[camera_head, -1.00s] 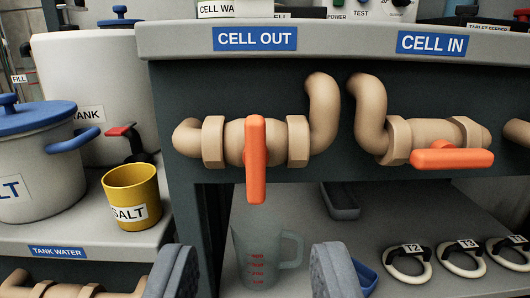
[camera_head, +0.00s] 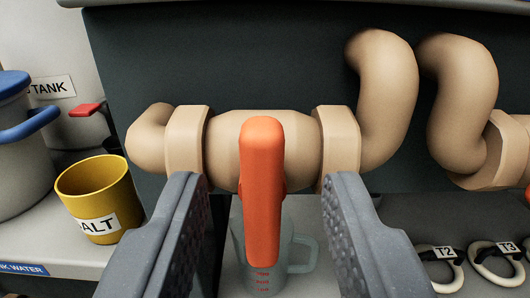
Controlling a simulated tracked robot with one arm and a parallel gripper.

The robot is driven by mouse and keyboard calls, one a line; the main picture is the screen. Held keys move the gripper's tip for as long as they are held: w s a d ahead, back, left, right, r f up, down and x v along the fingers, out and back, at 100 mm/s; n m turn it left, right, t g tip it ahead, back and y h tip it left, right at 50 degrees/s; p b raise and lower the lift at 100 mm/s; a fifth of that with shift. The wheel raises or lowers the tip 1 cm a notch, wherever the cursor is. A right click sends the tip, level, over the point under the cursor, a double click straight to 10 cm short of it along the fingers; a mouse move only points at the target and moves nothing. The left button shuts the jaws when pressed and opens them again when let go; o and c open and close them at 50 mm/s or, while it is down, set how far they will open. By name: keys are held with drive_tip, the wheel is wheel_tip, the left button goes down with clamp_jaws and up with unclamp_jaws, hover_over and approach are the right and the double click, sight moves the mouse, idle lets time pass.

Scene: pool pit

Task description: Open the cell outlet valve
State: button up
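The cell outlet valve is a tan pipe (camera_head: 225,150) with hex collars and an orange handle (camera_head: 263,190). The handle hangs vertically, across the horizontal pipe. My gripper (camera_head: 265,190) is open, with one grey finger to the left of the handle and one to the right. There is a clear gap on both sides, and neither finger appears to touch the handle. The CELL OUT label is out of view now.
A clear measuring jug (camera_head: 300,254) stands on the shelf below the handle. A yellow salt cup (camera_head: 100,198) and a pot (camera_head: 20,150) stand at left. The neighbouring pipe (camera_head: 462,110) is at right. Ringed tags, T2 (camera_head: 440,268) and T3 (camera_head: 495,263), lie at lower right.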

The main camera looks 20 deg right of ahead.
drive_tip(key=shift+w+d, duration=0.15)
drive_tip(key=shift+w, duration=0.45)
clamp_jaws()
drive_tip(key=shift+d, duration=0.25)
drive_tip(key=shift+a+r, duration=0.1)
drive_tip(key=shift+a, duration=0.1)
